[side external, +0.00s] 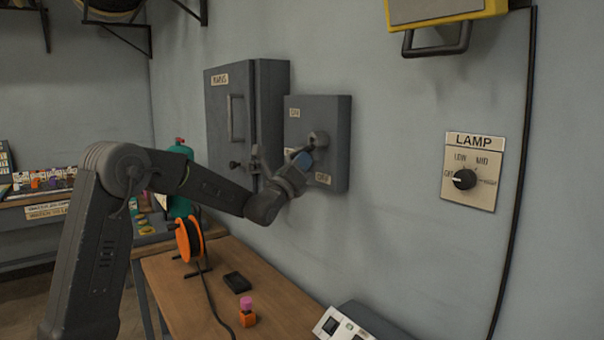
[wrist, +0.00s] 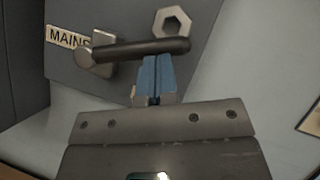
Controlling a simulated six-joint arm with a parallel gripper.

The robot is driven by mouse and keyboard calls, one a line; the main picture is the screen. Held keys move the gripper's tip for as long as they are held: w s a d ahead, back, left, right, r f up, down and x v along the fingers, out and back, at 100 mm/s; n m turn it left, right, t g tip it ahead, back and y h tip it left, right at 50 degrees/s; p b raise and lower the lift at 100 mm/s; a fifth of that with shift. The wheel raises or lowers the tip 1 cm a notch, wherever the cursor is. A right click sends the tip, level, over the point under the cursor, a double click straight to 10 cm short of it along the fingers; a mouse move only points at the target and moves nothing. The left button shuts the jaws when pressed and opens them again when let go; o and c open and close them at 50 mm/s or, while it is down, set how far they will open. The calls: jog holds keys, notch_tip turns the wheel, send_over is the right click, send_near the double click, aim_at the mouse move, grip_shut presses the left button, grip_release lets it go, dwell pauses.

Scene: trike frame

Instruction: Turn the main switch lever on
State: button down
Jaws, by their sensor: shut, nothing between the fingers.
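The grey switch box (side external: 339,120) is on the wall in the side view, with a label reading OFF low on its front. A round boss (side external: 318,138) sits at its middle; my gripper partly hides the lever there. In the wrist view the dark lever (wrist: 140,48) runs across the panel from a grey knob-like end on the left, beside a MAINS label (wrist: 66,36). A hexagonal part (wrist: 172,22) is just above its right end. My gripper (side external: 302,158), with blue fingertips, is shut and empty. The fingertips (wrist: 158,62) are right at the lever's lower edge; I cannot tell whether they touch.
A larger grey cabinet (side external: 270,105) stands out from the wall left of the switch box. A lamp dial plate (side external: 470,172) is on the wall to the right. The wooden bench (side external: 215,280) below holds an orange cable reel (side external: 190,240) and small items.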

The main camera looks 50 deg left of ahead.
jog(key=a+r+n+g+y, duration=0.3)
jog(key=a+r+n+g, duration=0.2)
jog(key=n, duration=0.9)
jog(key=shift+r+g, duration=0.95)
jog(key=shift+g, duration=0.35)
jog(key=shift+a+r, duration=0.1)
jog(key=shift+a, duration=0.1)
jog(key=shift+d, duration=0.1)
jog(key=w+d+v, duration=0.1)
jog(key=d+v, duration=0.1)
jog(key=v, duration=1)
jog(key=shift+d, duration=0.45)
jog(key=shift+r, duration=0.15)
